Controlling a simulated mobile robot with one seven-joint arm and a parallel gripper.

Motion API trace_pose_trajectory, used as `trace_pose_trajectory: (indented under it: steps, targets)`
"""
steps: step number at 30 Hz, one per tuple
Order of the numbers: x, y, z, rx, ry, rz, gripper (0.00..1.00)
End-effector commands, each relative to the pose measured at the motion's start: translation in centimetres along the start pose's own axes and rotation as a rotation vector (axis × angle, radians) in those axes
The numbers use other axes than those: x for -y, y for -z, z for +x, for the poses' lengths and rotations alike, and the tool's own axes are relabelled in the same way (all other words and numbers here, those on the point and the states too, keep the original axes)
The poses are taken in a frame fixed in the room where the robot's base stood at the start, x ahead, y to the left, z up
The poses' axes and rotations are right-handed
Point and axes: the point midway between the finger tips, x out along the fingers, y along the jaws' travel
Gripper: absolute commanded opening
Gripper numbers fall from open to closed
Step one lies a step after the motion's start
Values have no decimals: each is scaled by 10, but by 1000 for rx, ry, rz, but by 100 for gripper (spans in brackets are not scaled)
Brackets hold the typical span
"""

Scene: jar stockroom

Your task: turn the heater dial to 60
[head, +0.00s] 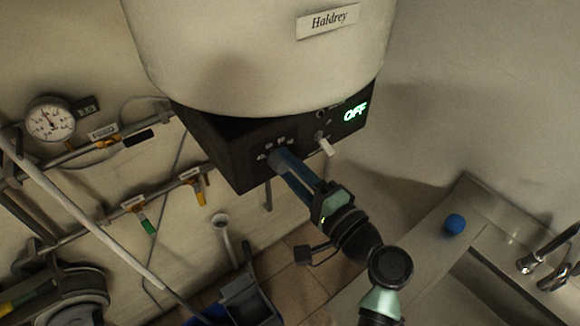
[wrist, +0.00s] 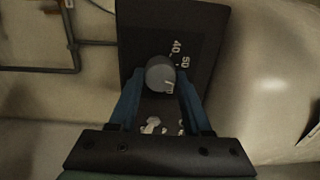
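The heater dial (wrist: 160,75) is a round grey knob with a pale pointer mark, on the dark control box (head: 215,150) under the white tank. In the wrist view the marks 40 and 50 show on the panel above right of it. The green display (head: 355,111) on the box reads OFF. My gripper (wrist: 160,85) has one blue finger on each side of the dial, very close to it; I cannot tell whether they press on it. In the head view my gripper (head: 279,160) reaches the box's front and hides the dial.
A white lever switch (head: 325,146) sticks out right of my gripper. The tank (head: 260,50) hangs over the box. Pipes with tagged valves and a gauge (head: 50,119) are on the left. A counter with a blue ball (head: 455,223) and tap (head: 548,258) is at the right.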

Motion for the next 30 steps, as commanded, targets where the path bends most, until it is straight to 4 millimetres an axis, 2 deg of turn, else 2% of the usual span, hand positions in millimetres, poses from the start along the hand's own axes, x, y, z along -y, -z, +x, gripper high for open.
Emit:
trace_pose_trajectory:
  steps: [1, 4, 5, 13, 17, 20, 30]
  targets:
    - [0, 0, 0, -1, 0, 0, 57]
    - [0, 0, 0, -1, 0, 0, 75]
    - [0, 0, 0, -1, 0, 0, 78]
    - [0, 0, -1, -1, 0, -1, 78]
    - [-2, 1, -10, -3, 0, -1, 78]
    - [-4, 1, -26, -4, 0, -2, 78]
    - [-4, 1, -99, -5, 0, -3, 78]
